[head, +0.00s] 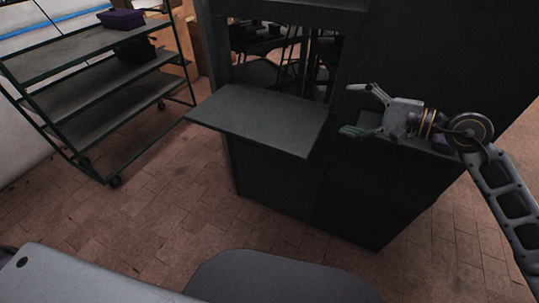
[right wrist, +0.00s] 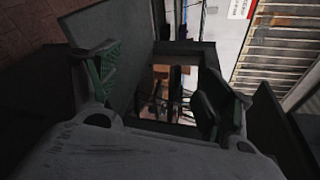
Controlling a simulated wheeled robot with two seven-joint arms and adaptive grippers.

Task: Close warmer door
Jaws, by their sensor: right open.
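The warmer (head: 275,185) is a dark cabinet in the middle of the head view. Its door (head: 265,115) is open and lies flat, sticking out from the front below a dark opening. My right gripper (head: 359,109) is open and empty to the right of the door, in front of the cabinet's right part, fingers pointing left. Whether it touches the cabinet is unclear. In the right wrist view the open fingers (right wrist: 158,90) frame the opening, and the door (right wrist: 110,30) shows as a dark panel at the upper left. My left gripper is out of view.
A dark rack (head: 85,55) with several shelves stands at the left, with a purple bin (head: 121,19) on top. Brick floor (head: 150,195) is clear between rack and warmer. A slatted shutter (right wrist: 285,45) shows at the upper right of the wrist view.

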